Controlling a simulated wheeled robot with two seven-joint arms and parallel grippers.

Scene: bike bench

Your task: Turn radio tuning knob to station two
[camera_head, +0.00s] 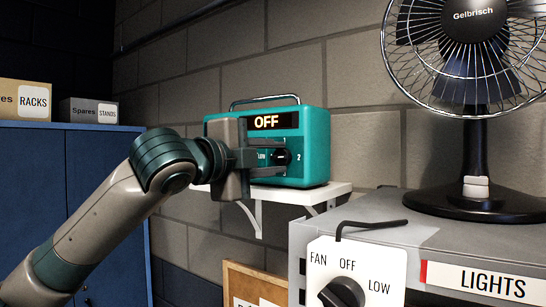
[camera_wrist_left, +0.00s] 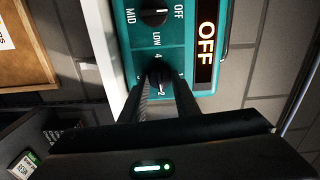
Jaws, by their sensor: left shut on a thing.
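The teal radio (camera_head: 318,135) stands on a small white wall shelf (camera_head: 335,192), and its display (camera_head: 275,121) reads OFF. Its black tuning knob (camera_head: 282,157) has the figure 2 to its right. My left gripper (camera_head: 266,158) reaches the radio's front from the left and is shut on this knob. In the left wrist view, the radio is turned sideways and the two fingers (camera_wrist_left: 164,92) are on either side of the tuning knob (camera_wrist_left: 158,73). Another knob (camera_wrist_left: 155,17), marked OFF, LOW and MID, is free; my gripper hides it in the head view. I cannot tell where the tuning pointer stands.
A black desk fan (camera_head: 478,150) stands on a grey cabinet (camera_head: 440,235) at the right. A switch panel (camera_head: 347,262) marked FAN hangs at the cabinet's front. A blue cupboard (camera_head: 100,190) with boxes (camera_head: 88,110) is at the left. A brick wall is behind the radio.

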